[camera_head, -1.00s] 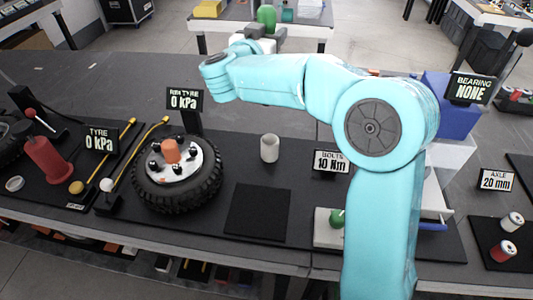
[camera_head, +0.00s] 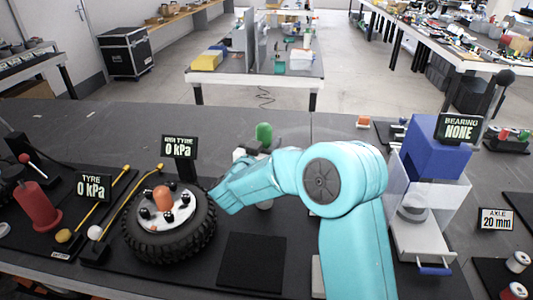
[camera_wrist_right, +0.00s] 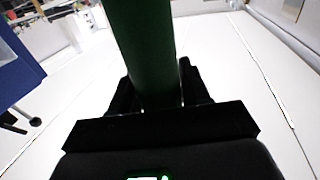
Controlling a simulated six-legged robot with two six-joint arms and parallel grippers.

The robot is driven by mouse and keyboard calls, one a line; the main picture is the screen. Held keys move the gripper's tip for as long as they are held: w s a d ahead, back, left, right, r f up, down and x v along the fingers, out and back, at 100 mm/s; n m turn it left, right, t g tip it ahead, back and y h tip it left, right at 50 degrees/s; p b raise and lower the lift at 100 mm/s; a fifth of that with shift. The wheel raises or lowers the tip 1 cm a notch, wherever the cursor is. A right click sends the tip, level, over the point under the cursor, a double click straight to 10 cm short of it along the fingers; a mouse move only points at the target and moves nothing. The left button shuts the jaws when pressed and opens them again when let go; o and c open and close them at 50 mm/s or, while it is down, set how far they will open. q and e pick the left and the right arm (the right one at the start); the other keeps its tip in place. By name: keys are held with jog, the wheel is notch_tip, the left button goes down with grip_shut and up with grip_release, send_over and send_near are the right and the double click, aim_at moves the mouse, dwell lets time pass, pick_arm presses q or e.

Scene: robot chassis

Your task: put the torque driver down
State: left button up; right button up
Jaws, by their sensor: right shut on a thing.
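The torque driver (camera_head: 264,133) shows as a green upright handle beyond my right forearm in the head view. My right gripper (camera_head: 262,147) is shut on it, mostly behind my wrist. In the right wrist view the dark green shaft (camera_wrist_right: 143,50) stands between the black jaws (camera_wrist_right: 152,95). The driver's lower end is hidden, and I cannot tell its height above the bench. The wheel (camera_head: 168,225), with an orange hub piece and several dark bolts, lies left of my forearm. My left gripper is not in view.
A flat black mat (camera_head: 252,262) lies bare right of the wheel. A blue-topped press (camera_head: 435,150) stands to the right. Gauge signs (camera_head: 180,147) stand near the wheel. The grey bench behind is mostly clear.

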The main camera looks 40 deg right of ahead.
notch_tip(320, 180, down, 3)
jog(key=shift+r, duration=0.1)
jog(key=shift+w+d+f, duration=0.1)
jog(key=shift+w+f, duration=0.05)
jog(key=shift+f, duration=0.05)
jog(key=shift+r, duration=0.15)
jog(key=shift+f+b, duration=0.3)
jog(key=o, duration=1.2)
